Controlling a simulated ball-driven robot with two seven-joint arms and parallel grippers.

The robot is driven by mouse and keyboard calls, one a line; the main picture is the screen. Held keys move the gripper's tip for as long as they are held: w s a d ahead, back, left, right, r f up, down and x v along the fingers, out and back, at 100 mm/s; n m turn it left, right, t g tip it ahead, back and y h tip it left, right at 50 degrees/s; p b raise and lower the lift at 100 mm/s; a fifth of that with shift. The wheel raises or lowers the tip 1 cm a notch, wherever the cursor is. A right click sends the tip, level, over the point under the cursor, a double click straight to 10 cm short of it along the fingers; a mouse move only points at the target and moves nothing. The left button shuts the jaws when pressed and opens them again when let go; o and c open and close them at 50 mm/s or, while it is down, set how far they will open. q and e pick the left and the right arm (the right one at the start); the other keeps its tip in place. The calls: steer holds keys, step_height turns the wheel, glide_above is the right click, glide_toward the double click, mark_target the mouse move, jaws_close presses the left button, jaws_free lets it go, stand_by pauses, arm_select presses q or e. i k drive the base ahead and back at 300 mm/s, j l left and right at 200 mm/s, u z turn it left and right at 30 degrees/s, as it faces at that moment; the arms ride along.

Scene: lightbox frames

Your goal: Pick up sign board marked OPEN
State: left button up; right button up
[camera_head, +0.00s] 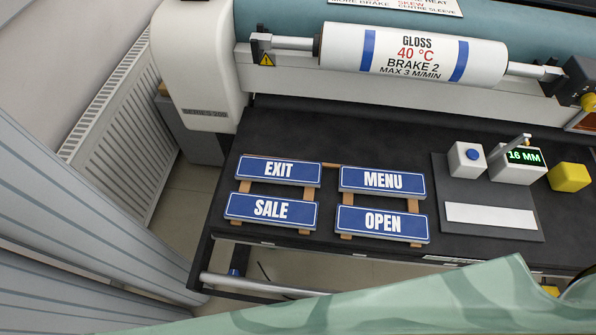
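The blue sign board marked OPEN (350,222) lies at the front right of a group of sign boards on the black table. It rests on wooden strips (414,206). Beside it on the left is the SALE board (240,206). Behind it is the MENU board (352,178), and the EXIT board (250,165) is at the back left. All have white letters and rims. Neither of my grippers shows in this view.
A laminating machine with a white roll (400,52) stands behind the boards. To the right, a dark plate (450,190) carries a blue-button box (462,165) and a 16 MM display (522,157); a yellow block (569,177) is beside it. Green patterned material (400,305) covers the lower foreground.

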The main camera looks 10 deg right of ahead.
mark_target(350, 220)
steer(key=z, duration=1.3)
